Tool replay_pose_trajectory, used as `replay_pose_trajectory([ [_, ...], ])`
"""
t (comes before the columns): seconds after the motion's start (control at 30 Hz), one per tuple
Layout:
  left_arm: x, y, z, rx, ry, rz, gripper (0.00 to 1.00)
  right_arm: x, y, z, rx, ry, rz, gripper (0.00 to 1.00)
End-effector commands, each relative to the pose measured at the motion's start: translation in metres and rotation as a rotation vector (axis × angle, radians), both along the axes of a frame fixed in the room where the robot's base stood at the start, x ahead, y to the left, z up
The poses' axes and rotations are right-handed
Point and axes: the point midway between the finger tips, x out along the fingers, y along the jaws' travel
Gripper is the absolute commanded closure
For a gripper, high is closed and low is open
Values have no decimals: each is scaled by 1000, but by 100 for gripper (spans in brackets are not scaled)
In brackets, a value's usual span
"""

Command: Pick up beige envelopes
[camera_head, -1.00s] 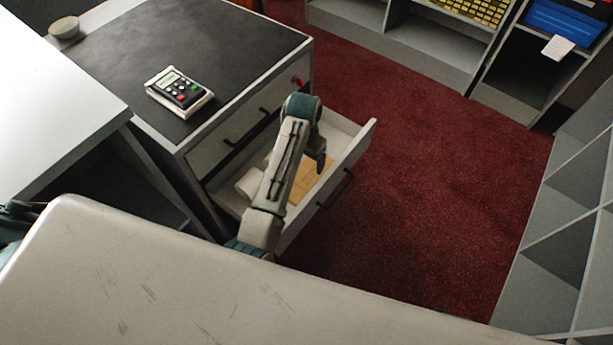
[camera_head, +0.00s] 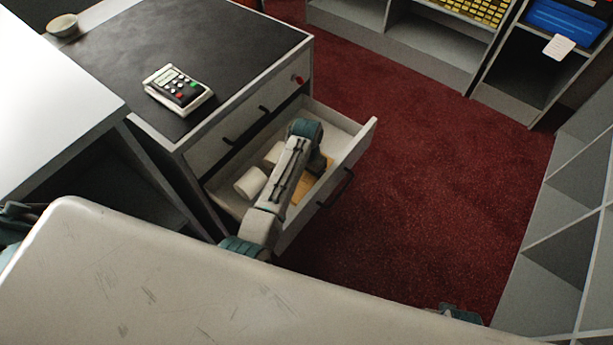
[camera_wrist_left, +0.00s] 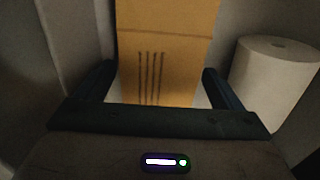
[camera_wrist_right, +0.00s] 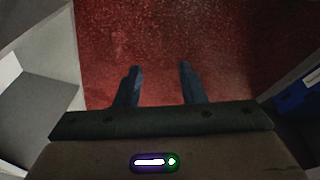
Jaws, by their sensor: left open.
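A beige envelope (camera_head: 316,189) lies in the pulled-out drawer (camera_head: 352,150); in the head view my left arm partly covers it. Whether it is one or a stack I cannot tell. In the left wrist view the envelope (camera_wrist_left: 168,50) shows a crease and several dark lines. My left gripper (camera_wrist_left: 160,72) is open, with a finger on each side of the envelope's near part; I cannot tell if they touch it. My right gripper (camera_wrist_right: 160,68) is open and empty above the red carpet.
White rolls (camera_head: 250,183) lie in the drawer left of the envelope; one roll (camera_wrist_left: 268,85) stands close to the left gripper's right finger. A card terminal (camera_head: 178,88) and a bowl (camera_head: 63,26) sit on the cabinet top. Red carpet (camera_head: 440,180) is clear to the right.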

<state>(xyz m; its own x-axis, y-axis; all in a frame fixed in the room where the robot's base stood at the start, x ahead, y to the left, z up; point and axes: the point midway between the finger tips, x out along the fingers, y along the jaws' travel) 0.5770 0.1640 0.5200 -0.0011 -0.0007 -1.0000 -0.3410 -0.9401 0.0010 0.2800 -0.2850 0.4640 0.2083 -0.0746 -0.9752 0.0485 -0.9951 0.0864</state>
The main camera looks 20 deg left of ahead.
Motion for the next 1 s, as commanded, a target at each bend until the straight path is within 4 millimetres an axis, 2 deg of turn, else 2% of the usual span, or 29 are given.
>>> replay_pose_trajectory([
  [0.23, 0, 0, -2, 0, -1, 0, 12, 0, 0, 3, 0, -1, 1, 64],
  [0.4, 0, 0, -1, 0, -1, 0, 45, -2, 0, 1, 0, 4, 1, 64],
  [0.43, 0, 0, -1, 0, 0, 0, 47, -3, 0, 1, 0, 5, 1, 64],
  [0.77, 0, 0, 3, 0, -2, 0, 47, -5, 0, 0, -1, 7, 0, 64],
  [0.87, 1, 0, 10, 0, -3, 0, 47, -5, 0, 0, 0, 4, 1, 64],
  [1.0, 1, 0, 32, 0, -4, 0, 47, -5, -1, -10, 1, 11, -2, 64],
])
